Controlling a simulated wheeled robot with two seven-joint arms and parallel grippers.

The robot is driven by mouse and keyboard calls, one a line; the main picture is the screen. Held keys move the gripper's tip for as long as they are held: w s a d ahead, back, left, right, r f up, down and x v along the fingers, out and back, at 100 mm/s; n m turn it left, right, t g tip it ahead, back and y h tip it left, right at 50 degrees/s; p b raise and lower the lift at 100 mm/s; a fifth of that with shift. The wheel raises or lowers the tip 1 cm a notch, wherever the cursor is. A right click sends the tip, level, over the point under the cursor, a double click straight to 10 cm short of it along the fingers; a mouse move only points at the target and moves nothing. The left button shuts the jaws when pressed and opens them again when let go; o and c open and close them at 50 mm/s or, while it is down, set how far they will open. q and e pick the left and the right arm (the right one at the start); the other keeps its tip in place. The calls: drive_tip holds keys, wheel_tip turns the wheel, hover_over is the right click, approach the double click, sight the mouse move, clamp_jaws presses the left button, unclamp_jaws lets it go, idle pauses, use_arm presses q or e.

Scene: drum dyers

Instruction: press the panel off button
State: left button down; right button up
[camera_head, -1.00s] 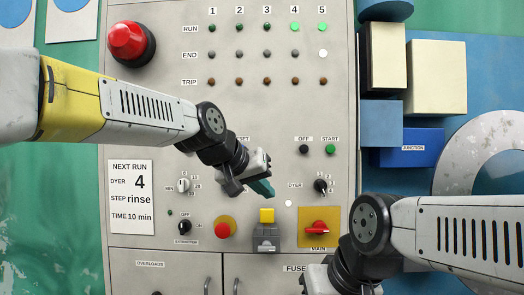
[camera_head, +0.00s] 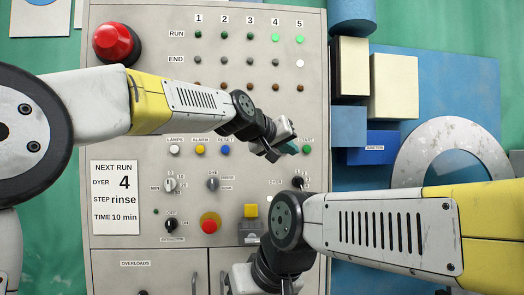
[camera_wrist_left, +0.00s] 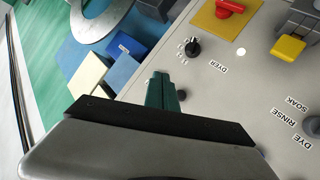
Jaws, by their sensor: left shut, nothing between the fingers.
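My left gripper (camera_head: 291,149) is shut and empty, with its teal fingertips in front of the grey control panel (camera_head: 130,255). In the head view it covers the spot just left of the green START button (camera_head: 307,150), so the OFF button and its label are hidden there. In the left wrist view the shut teal fingers (camera_wrist_left: 161,92) point at the panel beside a dark round button (camera_wrist_left: 181,95), which looks like the OFF button. Whether they touch it cannot be told. My right gripper (camera_head: 250,279) is low at the bottom edge, its fingers out of sight.
The DYER knob (camera_head: 298,181) sits below START. The RESET button (camera_head: 225,150) is to the left, with ALARM (camera_head: 200,150) and LAMPS (camera_head: 174,150) buttons beyond it. A red emergency button (camera_head: 117,42) is upper left. My right arm covers the panel's lower right.

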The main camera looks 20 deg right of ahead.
use_arm(q)
drive_tip(key=w+d, duration=0.2)
drive_tip(key=w, duration=0.6)
drive_tip(key=shift+w, duration=0.25)
idle(1.9)
drive_tip(key=shift+w+d, duration=0.15)
drive_tip(key=shift+w, duration=0.25)
drive_tip(key=shift+w+d, duration=0.1)
drive_tip(key=shift+w, duration=0.35)
idle(0.5)
drive_tip(key=shift+s, duration=0.1)
drive_tip(key=shift+s+a, duration=0.2)
drive_tip(key=shift+s, duration=0.6)
drive_tip(key=s, duration=0.2)
drive_tip(key=s+a, duration=0.1)
drive_tip(key=s, duration=0.1)
drive_tip(key=shift+s+a, duration=0.1)
drive_tip(key=shift+s, duration=0.3)
